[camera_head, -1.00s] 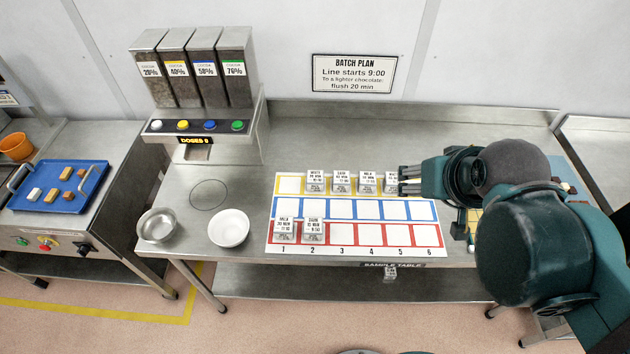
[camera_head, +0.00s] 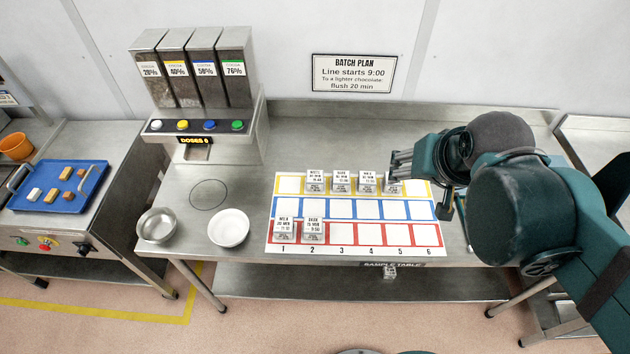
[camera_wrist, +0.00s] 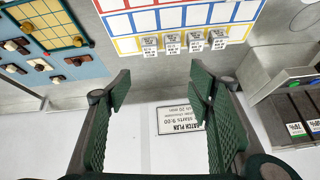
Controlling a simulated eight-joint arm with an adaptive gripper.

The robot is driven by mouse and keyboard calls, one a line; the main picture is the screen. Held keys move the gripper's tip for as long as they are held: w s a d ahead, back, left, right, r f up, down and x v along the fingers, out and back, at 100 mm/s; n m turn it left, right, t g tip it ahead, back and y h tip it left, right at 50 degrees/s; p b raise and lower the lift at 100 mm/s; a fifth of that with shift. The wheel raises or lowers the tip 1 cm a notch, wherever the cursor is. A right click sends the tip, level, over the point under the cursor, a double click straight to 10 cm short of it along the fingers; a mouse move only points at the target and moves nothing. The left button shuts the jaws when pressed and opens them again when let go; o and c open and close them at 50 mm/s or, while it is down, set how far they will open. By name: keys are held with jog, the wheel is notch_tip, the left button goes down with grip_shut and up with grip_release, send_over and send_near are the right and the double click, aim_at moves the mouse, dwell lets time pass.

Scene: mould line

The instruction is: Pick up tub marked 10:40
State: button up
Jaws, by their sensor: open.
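Several small pale tubs stand in the yellow row of the sample grid (camera_head: 380,235), in columns 2 to 5: a first (camera_head: 315,182), a second (camera_head: 340,182), a third (camera_head: 366,182) and a fourth (camera_head: 391,184). Two more stand in the red row, in column 1 (camera_head: 284,231) and column 2 (camera_head: 313,231). The printed times are too small to tell surely which reads 10:40. My gripper (camera_head: 396,166) is open above the table, by the yellow row's right end. In the wrist view its fingers (camera_wrist: 165,88) are apart with nothing between them; the yellow-row tubs (camera_wrist: 172,44) lie beyond them.
A cocoa dispenser (camera_head: 205,125) stands left of the grid. A steel bowl (camera_head: 157,226) and a white bowl (camera_head: 229,229) sit near the front edge. A blue surface with brown and white pieces (camera_wrist: 45,65) shows in the wrist view. The table behind the grid is clear.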

jog(key=w+a+f+m+g, duration=0.2)
jog(key=w+a+m, duration=0.35)
jog(key=w, duration=0.35)
jog(key=m+g+p, duration=0.1)
jog(key=m+g, duration=0.3)
jog(key=m, duration=0.7)
send_over(315, 176)
jog(key=shift+n, duration=0.25)
notch_tip(315, 176, down, 19)
jog(key=shift+d+r, duration=0.1)
jog(key=shift+d, duration=0.05)
jog(key=shift+a+f+g, duration=0.2)
jog(key=shift+f+g, duration=0.1)
jog(key=shift+f, duration=0.1)
jog(key=shift+f, duration=1.25)
